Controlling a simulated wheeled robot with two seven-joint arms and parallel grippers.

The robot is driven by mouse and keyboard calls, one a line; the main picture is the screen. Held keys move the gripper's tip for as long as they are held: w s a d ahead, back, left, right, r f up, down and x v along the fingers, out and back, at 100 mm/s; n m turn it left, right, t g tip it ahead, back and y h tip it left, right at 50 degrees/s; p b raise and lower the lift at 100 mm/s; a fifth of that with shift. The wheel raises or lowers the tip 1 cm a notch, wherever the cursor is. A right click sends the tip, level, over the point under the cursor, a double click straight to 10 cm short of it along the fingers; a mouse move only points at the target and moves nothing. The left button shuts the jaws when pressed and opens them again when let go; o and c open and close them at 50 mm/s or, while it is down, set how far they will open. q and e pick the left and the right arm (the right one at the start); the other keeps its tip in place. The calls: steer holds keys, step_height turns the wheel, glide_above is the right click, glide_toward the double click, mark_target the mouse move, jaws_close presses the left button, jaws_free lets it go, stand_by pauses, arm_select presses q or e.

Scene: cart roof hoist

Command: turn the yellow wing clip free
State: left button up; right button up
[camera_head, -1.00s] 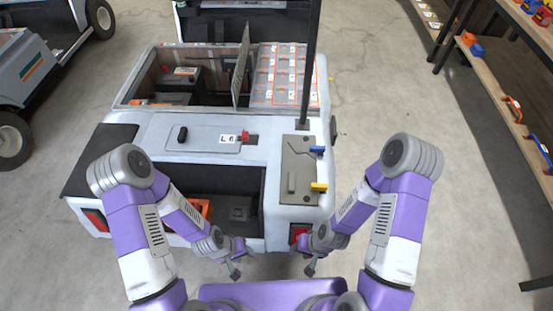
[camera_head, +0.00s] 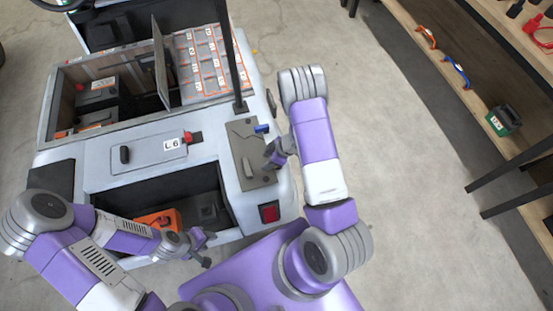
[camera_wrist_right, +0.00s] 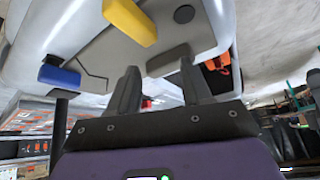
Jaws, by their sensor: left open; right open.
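The yellow wing clip (camera_wrist_right: 130,22) shows at the top of the right wrist view, on the grey plate (camera_wrist_right: 165,45). In the head view my right gripper hides it. The blue wing clip (camera_head: 262,128) sits on the same plate; it also shows in the right wrist view (camera_wrist_right: 60,77). My right gripper (camera_head: 270,158) is over the plate's right side; in its wrist view its open fingers (camera_wrist_right: 158,75) are apart and empty, with the yellow clip beyond their tips, not between them. My left gripper (camera_head: 205,252) is open and empty in front of the cart.
The pole (camera_head: 230,50) rises from the cart behind the plate. The cart (camera_head: 215,150) has an open front bay with an orange item (camera_head: 158,219) and a red lever (camera_head: 193,137) on top. Shelves (camera_head: 500,60) stand at the right; the floor between is clear.

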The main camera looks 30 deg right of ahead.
steer(key=d+r+n+g, duration=0.2)
steer(key=d+n, duration=0.3)
steer(key=d, duration=0.1)
steer(key=shift+h, duration=0.5)
steer(key=x, duration=0.2)
steer(key=b+x, duration=0.1)
steer(key=x, duration=0.1)
steer(key=s+b+x, duration=0.1)
steer(key=x, duration=0.2)
steer(key=shift+d+f, duration=0.1)
steer(key=shift+f, duration=0.1)
jaws_close()
